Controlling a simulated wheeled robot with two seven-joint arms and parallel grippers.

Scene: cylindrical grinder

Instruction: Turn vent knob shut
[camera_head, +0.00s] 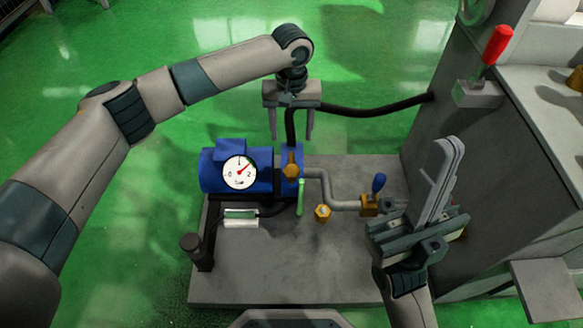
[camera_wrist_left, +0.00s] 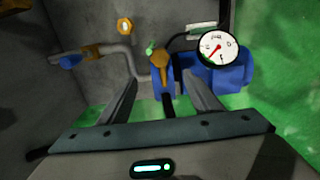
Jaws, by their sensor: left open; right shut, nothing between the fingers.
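No part is labelled as the vent knob. A brass hex knob (camera_head: 322,212) stands on the grey base plate in front of the pipe; it also shows in the left wrist view (camera_wrist_left: 124,26). A brass fitting (camera_head: 291,168) sits on the blue pump's right end, and in the left wrist view (camera_wrist_left: 160,66) it appears just beyond my fingertips. My left gripper (camera_head: 292,137) is open, pointing down above this fitting, with a black hose showing between its fingers. A valve with a blue handle (camera_head: 379,184) is on the pipe's right end. My right gripper (camera_head: 449,147) is shut and empty, fingers pointing up.
The blue pump (camera_head: 208,176) carries a white gauge (camera_head: 240,172). A green-tipped lever (camera_head: 300,196) stands beside the pipe. The black hose (camera_head: 365,111) runs to the grey machine (camera_head: 430,125) at right, which has a red handle (camera_head: 497,44). The plate's front (camera_head: 270,270) is clear.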

